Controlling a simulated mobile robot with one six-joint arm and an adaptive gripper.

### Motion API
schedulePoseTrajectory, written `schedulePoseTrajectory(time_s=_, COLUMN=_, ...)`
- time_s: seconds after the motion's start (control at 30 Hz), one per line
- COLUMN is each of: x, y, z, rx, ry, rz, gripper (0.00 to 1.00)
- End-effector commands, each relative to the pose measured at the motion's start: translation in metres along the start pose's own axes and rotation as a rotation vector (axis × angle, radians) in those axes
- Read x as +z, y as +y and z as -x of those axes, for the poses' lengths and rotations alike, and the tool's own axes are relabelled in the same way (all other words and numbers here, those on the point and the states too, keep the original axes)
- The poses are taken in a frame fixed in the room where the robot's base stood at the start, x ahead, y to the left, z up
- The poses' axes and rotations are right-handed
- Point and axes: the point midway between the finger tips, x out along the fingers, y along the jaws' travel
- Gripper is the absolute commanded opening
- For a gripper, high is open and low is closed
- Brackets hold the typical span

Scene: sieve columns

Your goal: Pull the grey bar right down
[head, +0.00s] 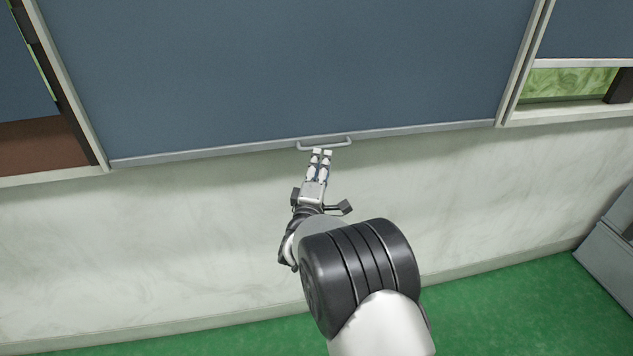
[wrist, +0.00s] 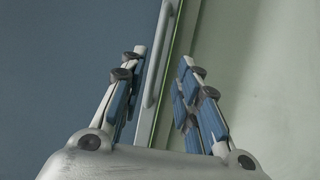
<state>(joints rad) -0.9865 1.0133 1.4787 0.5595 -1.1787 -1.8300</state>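The grey bar (head: 324,143) is a slim handle on the pale bottom rail of a large blue panel (head: 290,70). The panel's lower edge sits a little above the pale wall below. My gripper (head: 322,152) is just below the bar, its fingertips close to it. In the wrist view, the bar (wrist: 160,55) runs lengthwise between the spread fingers of my gripper (wrist: 164,54). The fingers are open, with gaps on both sides of the bar. I cannot tell how deep the bar sits between them.
Frames stand on both sides of the panel, with an opening at right (head: 565,82) and a brown area at left (head: 40,145). The pale marbled wall (head: 150,230) below is bare. The green floor (head: 500,305) is clear except for a grey box (head: 610,250) at right.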

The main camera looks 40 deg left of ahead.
Motion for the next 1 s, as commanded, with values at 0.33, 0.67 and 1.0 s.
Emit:
schedulePoseTrajectory(time_s=0.33, x=-0.001, y=0.000, z=0.063, rx=-0.001, ry=0.001, rz=0.000, gripper=0.30)
schedulePoseTrajectory(time_s=0.67, x=0.001, y=0.000, z=0.073, rx=0.000, ry=-0.001, rz=-0.001, gripper=0.30)
schedulePoseTrajectory(time_s=1.0, x=0.000, y=0.000, z=0.072, rx=-0.001, ry=-0.001, rz=-0.001, gripper=0.30)
